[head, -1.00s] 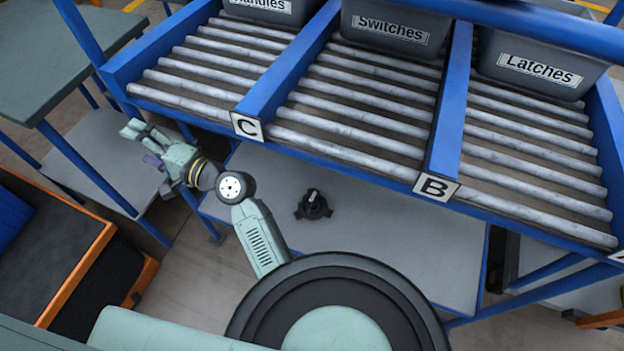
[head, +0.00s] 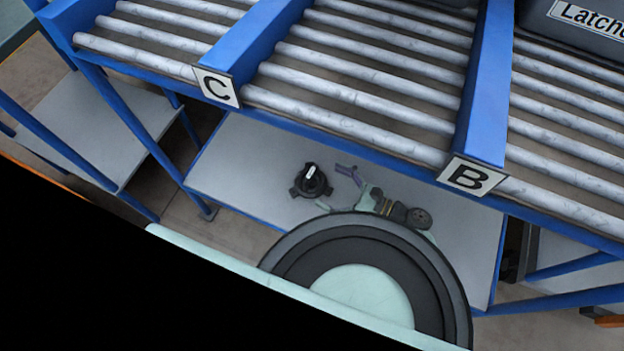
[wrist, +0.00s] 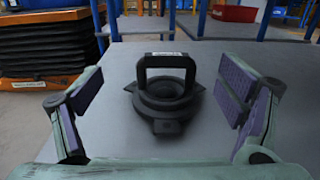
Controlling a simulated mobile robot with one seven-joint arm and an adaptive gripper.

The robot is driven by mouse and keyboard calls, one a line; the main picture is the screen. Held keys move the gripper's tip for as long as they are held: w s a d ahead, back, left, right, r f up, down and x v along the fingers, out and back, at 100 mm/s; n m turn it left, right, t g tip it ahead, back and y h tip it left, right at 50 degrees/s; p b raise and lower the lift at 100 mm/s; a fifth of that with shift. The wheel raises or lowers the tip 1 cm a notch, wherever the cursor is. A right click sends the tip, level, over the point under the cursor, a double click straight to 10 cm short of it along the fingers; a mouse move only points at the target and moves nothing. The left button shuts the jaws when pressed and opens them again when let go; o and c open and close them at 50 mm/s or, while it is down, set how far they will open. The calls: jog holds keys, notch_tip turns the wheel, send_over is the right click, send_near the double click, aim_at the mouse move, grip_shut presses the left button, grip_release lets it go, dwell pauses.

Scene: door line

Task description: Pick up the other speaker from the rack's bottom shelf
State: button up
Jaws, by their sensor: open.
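One black object (head: 312,181) sits on the grey bottom shelf (head: 240,165) of the rack. It has a round base with tabs and an arched handle with a white label on top; I cannot tell that it is a speaker. In the wrist view the object (wrist: 167,92) stands upright in the middle, handle up. My gripper (head: 337,190) is open, beside the object on its right in the head view. In the wrist view my gripper (wrist: 160,104) has its purple-padded fingers spread, one on each side, with gaps to the object. No second such object shows on the shelf.
A blue rack leg (head: 128,135) stands at the left. An orange-framed lift (wrist: 45,45) shows behind left in the wrist view. The shelf around the object is clear.

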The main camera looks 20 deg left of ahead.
jog(key=shift+w+a+f+p, duration=0.1)
jog(key=shift+w+a, duration=0.15)
jog(key=shift+a, duration=0.9)
jog(key=shift+w+a+r+p, duration=0.1)
jog(key=shift+w+a, duration=0.2)
jog(key=shift+a, duration=0.85)
jog(key=shift+w+a+f+p, duration=0.1)
jog(key=shift+w+a, duration=0.15)
jog(key=shift+a, duration=0.9)
jog(key=shift+c, duration=0.2)
jog(key=c, duration=1.9)
